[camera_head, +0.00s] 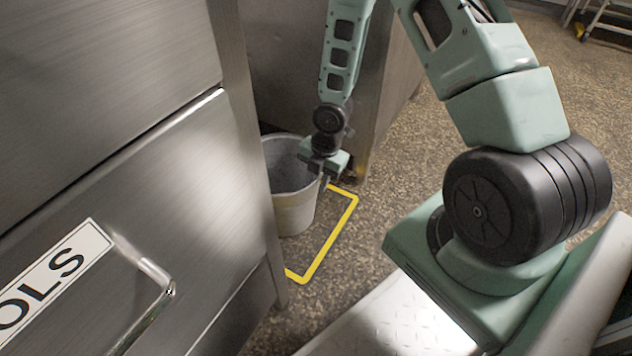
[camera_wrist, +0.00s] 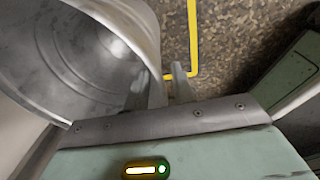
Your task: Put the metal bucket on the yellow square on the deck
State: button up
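The grey metal bucket (camera_head: 294,212) stands upright in the head view, beside the steel cabinet that hides its left edge. It appears to rest on the deck within the yellow square outline (camera_head: 331,238), whose left part is hidden. My gripper (camera_head: 325,180) is at the bucket's right rim, pointing down. In the wrist view, the bucket (camera_wrist: 75,55) fills the left side. One finger is inside it and the other outside, with the wall between my gripper's fingers (camera_wrist: 161,86). A narrow gap shows between the wall and the outer finger, so the gripper looks open.
A steel drawer cabinet (camera_head: 120,150) with a bar handle (camera_head: 150,300) stands close on the left. Another steel unit (camera_head: 385,85) is behind the bucket. The speckled deck (camera_head: 395,190) is clear to the right of the outline.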

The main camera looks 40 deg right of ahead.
notch_tip(320, 180, up, 9)
jog(key=d+p, duration=0.1)
jog(key=p, duration=0.4)
jog(key=shift+s, duration=0.35)
